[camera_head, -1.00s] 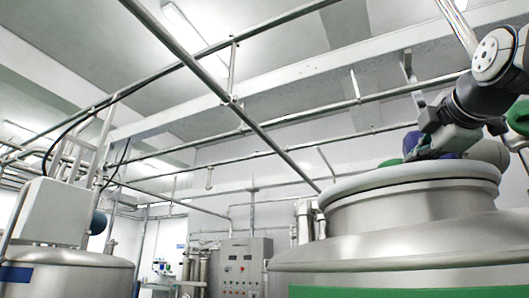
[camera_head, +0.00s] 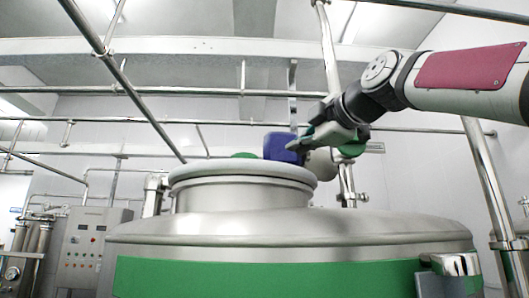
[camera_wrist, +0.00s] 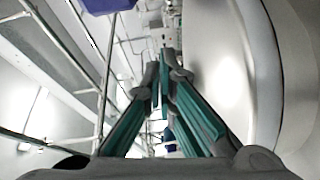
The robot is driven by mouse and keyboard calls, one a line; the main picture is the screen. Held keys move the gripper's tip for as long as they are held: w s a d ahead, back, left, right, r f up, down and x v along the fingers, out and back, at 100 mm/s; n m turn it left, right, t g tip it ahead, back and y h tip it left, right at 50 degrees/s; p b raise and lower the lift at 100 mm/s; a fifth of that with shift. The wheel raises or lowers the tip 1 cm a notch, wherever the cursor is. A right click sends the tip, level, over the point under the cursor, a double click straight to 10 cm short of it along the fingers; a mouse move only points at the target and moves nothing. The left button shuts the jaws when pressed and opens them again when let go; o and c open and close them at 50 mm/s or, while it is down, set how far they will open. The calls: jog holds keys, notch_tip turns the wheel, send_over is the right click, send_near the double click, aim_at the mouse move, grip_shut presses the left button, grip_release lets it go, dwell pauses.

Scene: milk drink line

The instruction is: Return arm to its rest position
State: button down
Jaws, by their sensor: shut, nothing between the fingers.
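My gripper (camera_head: 302,142) is at the right side of the steel tank's neck in the head view, a little above rim height, with the fingers toward the left. In the wrist view the teal and grey fingers (camera_wrist: 163,65) come together at their tips, with nothing held between them. My arm reaches in from the right edge of the head view, with the elbow and upper link raised clear above the tank.
The large steel tank (camera_head: 290,228) with a green band fills the front. A blue block (camera_head: 283,147) shows by its rim (camera_head: 240,170), close to the fingers. Pipes cross overhead; a vertical pipe (camera_head: 490,190) stands right. A control cabinet (camera_head: 85,240) stands left.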

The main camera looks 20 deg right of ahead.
jog(key=shift+s+d, duration=0.3)
jog(key=shift+d, duration=0.55)
jog(key=shift+s+d, duration=0.3)
jog(key=shift+d, duration=0.5)
jog(key=shift+r, duration=0.1)
